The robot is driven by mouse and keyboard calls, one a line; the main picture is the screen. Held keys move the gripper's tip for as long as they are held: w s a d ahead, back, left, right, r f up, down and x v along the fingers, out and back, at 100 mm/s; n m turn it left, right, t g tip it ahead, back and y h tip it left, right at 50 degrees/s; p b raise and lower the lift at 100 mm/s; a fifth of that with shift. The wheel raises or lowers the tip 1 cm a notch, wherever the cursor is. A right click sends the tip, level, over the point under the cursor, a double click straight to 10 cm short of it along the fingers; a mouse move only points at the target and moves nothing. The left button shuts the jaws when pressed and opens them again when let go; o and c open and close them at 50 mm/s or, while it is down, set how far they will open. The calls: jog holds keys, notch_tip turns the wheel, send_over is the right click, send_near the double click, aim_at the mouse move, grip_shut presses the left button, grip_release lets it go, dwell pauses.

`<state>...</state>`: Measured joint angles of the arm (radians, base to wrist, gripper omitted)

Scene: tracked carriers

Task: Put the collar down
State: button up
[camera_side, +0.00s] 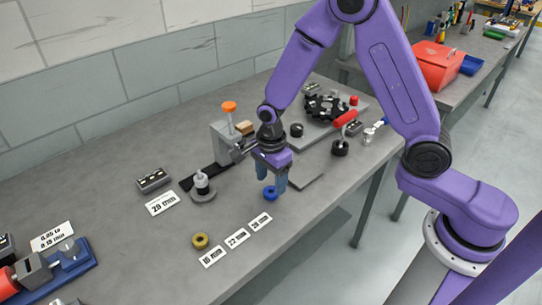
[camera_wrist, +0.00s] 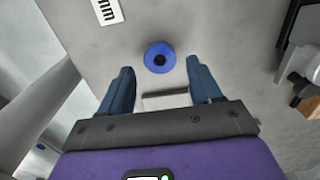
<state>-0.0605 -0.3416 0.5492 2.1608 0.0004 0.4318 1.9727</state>
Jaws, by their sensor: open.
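A blue collar (camera_side: 270,192) with a dark centre hole is at the grey bench top, under my gripper (camera_side: 274,180) in the side view. In the wrist view the blue collar (camera_wrist: 159,57) lies ahead of the fingertips and between their lines, with a gap to each finger. My gripper (camera_wrist: 157,75) is open, with its blue fingers apart and nothing between them. A brass-coloured collar (camera_side: 200,241) lies on the bench at the front, near the label cards.
White label cards (camera_side: 237,238) lie in a row near the front edge. A grey post on a round base (camera_side: 203,190) and a clamp stand (camera_side: 225,143) are left of my gripper. A dark geared fixture (camera_side: 325,107) is behind. Bare bench lies around the blue collar.

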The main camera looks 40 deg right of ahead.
notch_tip(320, 180, up, 9)
jog(key=s+d+r+n, duration=0.2)
jog(key=s+n, duration=0.6)
jog(key=n, duration=0.2)
jog(key=s+d+r+n, duration=0.2)
jog(key=s+d+n, duration=0.1)
jog(key=s+n, duration=0.6)
jog(key=s+d+r+n, duration=0.2)
jog(key=s+n, duration=0.6)
jog(key=n, duration=0.3)
jog(key=shift+s+d+n, duration=0.3)
jog(key=shift+s+d, duration=0.05)
dwell(0.7)
